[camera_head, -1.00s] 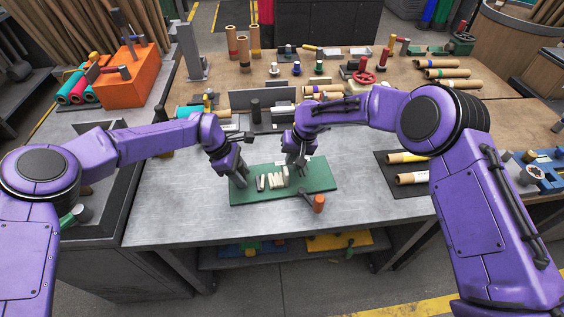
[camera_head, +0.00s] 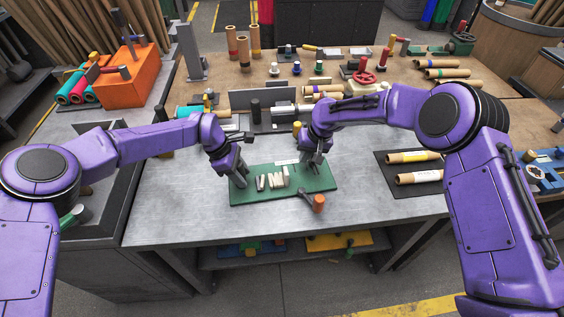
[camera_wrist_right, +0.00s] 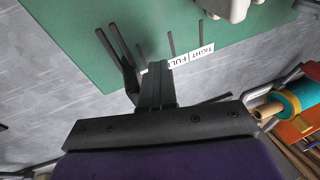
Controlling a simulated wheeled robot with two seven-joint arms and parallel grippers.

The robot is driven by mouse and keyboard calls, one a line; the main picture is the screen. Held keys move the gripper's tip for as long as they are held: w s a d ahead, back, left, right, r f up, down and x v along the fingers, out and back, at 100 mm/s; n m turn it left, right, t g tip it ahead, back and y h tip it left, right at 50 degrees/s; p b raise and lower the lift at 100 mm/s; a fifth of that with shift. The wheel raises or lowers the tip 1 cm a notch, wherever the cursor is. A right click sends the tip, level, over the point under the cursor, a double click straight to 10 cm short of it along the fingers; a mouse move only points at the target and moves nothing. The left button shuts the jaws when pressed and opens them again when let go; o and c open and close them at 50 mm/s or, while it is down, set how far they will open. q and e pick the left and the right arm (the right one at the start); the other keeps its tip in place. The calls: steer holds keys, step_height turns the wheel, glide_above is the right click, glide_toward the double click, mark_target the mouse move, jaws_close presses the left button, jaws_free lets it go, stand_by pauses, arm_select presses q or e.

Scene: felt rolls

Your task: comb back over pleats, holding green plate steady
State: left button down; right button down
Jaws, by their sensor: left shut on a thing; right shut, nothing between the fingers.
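The green plate (camera_head: 246,199) lies flat on the grey bench; its surface also fills the top of the right wrist view (camera_wrist_right: 85,35). Several cream pleats (camera_head: 274,181) stand in a row near its middle, some leaning; part of one pale piece (camera_wrist_right: 228,8) shows in the right wrist view. My left gripper (camera_head: 241,182) is shut at the plate's left edge, on the plate as far as I can tell. My right gripper (camera_head: 315,162) is shut and empty at the plate's back right, apart from the pleats. It also shows in the right wrist view (camera_wrist_right: 156,75), near thin dark rods.
A tool with an orange end (camera_head: 319,203) lies at the plate's front right. A white label (camera_head: 287,162) is at its back edge. A dark mat with cardboard rolls (camera_head: 415,157) lies to the right. Fixtures (camera_head: 262,112) stand behind. Bare bench is in front.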

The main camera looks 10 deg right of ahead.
mark_target(305, 166)
arm_select(q)
steer(key=shift+a, duration=0.1)
arm_select(e)
steer(key=shift+d, duration=0.4)
steer(key=shift+a, duration=0.1)
steer(key=shift+r, duration=0.1)
steer(key=shift+a+r, duration=0.1)
steer(key=shift+r, duration=1.5)
steer(key=r, duration=0.1)
steer(key=a+r, duration=0.1)
steer(key=r, duration=0.1)
steer(key=shift+r, duration=0.3)
arm_select(q)
jaws_free()
steer(key=shift+r, duration=0.25)
